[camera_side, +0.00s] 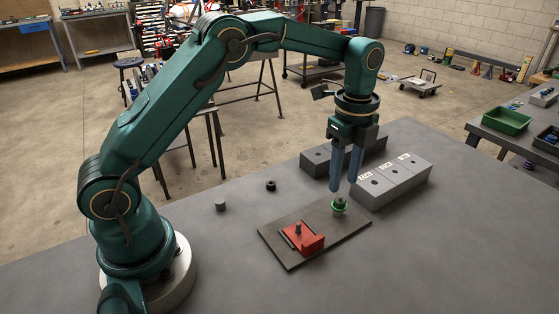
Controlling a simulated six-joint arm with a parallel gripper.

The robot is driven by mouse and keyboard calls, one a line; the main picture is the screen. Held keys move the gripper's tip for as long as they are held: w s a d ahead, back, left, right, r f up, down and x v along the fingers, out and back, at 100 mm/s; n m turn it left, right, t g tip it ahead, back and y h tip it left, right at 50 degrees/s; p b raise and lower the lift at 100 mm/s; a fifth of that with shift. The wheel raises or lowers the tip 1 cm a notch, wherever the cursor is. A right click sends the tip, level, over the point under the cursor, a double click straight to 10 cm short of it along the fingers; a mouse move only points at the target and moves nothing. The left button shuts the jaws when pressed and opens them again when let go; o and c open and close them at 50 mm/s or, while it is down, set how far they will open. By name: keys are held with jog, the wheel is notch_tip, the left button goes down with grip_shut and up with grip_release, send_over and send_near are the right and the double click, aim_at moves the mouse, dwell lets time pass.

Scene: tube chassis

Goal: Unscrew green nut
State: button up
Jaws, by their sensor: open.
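The green nut (339,206) sits on a dark flat plate (350,228) near the plate's far right corner. Something pale shows at the top of the nut, too small to make out. My gripper (343,188) points down just above the green nut. Its two blue-grey fingers are apart, with nothing seen between them. The fingertips end close over the nut; whether they touch it cannot be told.
A red block (304,240) with a grey stud is on the plate's left part. Grey blocks with labelled holes (392,182) stand right behind the gripper. A black nut (270,185) and a grey cylinder (220,205) lie left. The table's front right is clear.

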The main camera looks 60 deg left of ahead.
aim_at(341, 197)
jog(key=shift+f, duration=2.35)
jog(key=m, duration=1.2)
grip_shut()
